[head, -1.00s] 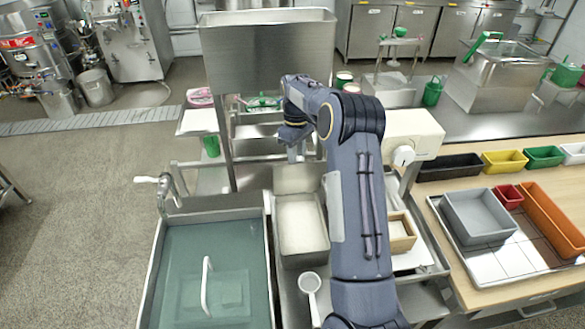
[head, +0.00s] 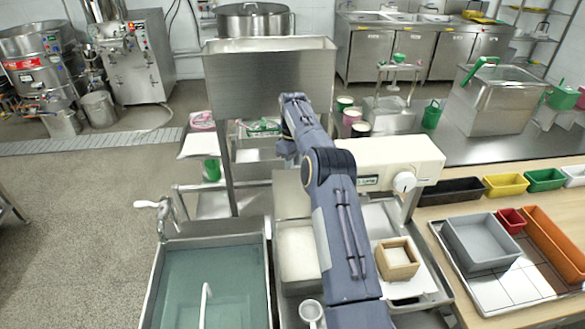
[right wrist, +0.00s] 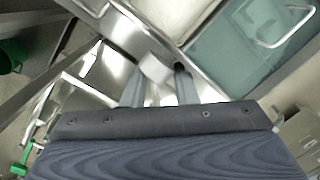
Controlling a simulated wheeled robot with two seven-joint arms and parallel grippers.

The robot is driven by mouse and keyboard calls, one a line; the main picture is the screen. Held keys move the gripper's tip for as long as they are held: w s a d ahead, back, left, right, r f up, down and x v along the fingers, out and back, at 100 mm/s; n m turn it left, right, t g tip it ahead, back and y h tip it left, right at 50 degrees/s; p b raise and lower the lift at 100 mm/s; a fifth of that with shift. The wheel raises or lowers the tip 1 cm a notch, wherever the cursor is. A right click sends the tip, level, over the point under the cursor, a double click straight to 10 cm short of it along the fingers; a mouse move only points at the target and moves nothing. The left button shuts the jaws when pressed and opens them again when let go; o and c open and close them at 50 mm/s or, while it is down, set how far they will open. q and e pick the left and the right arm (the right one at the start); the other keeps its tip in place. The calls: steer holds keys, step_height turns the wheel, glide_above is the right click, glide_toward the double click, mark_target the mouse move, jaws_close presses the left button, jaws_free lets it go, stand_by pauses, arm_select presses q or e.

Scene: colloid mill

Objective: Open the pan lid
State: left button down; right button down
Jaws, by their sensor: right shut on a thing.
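A metal pan (head: 292,287) with pale contents stands right of the teal basin. A light metal panel (head: 290,196), apparently its lid, stands upright at the pan's far edge, partly behind my right arm. In the right wrist view, the fingers of my right gripper (right wrist: 158,76) are shut on a small pale grey block (right wrist: 155,67), apparently the lid's handle. The pan's pale interior (right wrist: 175,12) shows beyond it. In the head view my arm hides the right fingertips. My left gripper is in neither view.
The teal basin (head: 265,275) with a white bar handle (head: 205,302) lies left of the pan. A steel hopper (head: 270,80) on a post stands behind. A white ladle (head: 311,313) is in front, a wooden box (head: 396,259) to the right.

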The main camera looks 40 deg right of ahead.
steer(key=shift+s+d+f, duration=0.4)
steer(key=shift+d+f, duration=0.05)
steer(key=shift+f, duration=0.1)
steer(key=c, duration=1.5)
jaws_free()
steer(key=o, duration=0.4)
steer(key=shift+s+d+f, duration=0.1)
steer(key=shift+d, duration=0.1)
steer(key=shift+a, duration=0.1)
